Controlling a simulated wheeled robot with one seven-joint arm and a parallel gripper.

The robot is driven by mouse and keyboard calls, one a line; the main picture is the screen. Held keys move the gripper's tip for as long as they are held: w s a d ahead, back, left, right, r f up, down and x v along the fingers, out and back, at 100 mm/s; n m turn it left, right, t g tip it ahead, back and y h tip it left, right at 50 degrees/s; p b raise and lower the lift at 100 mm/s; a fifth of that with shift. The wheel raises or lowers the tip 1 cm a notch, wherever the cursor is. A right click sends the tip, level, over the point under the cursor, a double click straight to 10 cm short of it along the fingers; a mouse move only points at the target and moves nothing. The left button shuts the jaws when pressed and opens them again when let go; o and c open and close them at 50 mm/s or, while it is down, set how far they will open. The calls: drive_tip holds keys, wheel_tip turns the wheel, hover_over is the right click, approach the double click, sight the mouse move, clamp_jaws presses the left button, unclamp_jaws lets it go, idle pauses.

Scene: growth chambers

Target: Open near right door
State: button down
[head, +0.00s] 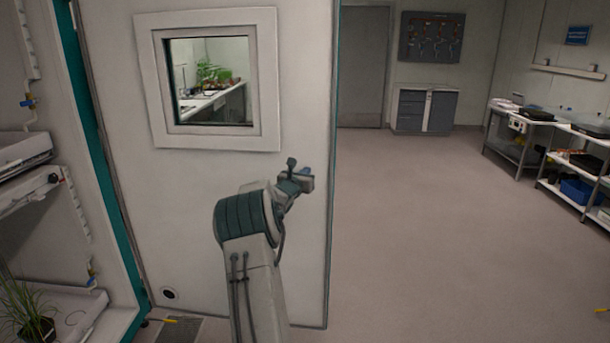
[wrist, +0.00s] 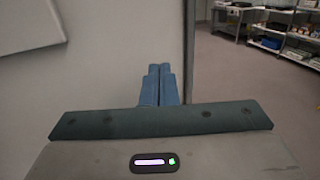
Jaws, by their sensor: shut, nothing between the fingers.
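A white door panel (head: 190,220) with a square window (head: 212,80) stands swung out in the head view, hinged on the left at a teal frame (head: 95,150). Its free edge (head: 333,150) is on the right, and the chamber opening shows to its left. My gripper (head: 307,178) is in front of the panel, close to the free edge. In the wrist view my gripper (wrist: 160,85) has its blue fingers together, with nothing between them, and the door's edge (wrist: 189,50) just to their right. I cannot tell whether the fingers touch the panel. No handle shows.
The open chamber on the left has shelves (head: 25,150) and a potted plant (head: 30,315). Open floor (head: 430,220) lies right of the door. Benches (head: 520,140) with trays stand at the far right, and a grey cabinet (head: 423,110) at the back.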

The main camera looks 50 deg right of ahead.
drive_tip(key=s+a+b, duration=0.6)
drive_tip(key=s+a, duration=0.1)
drive_tip(key=a, duration=0.5)
drive_tip(key=shift+s+b, duration=0.15)
drive_tip(key=shift+b, duration=0.2)
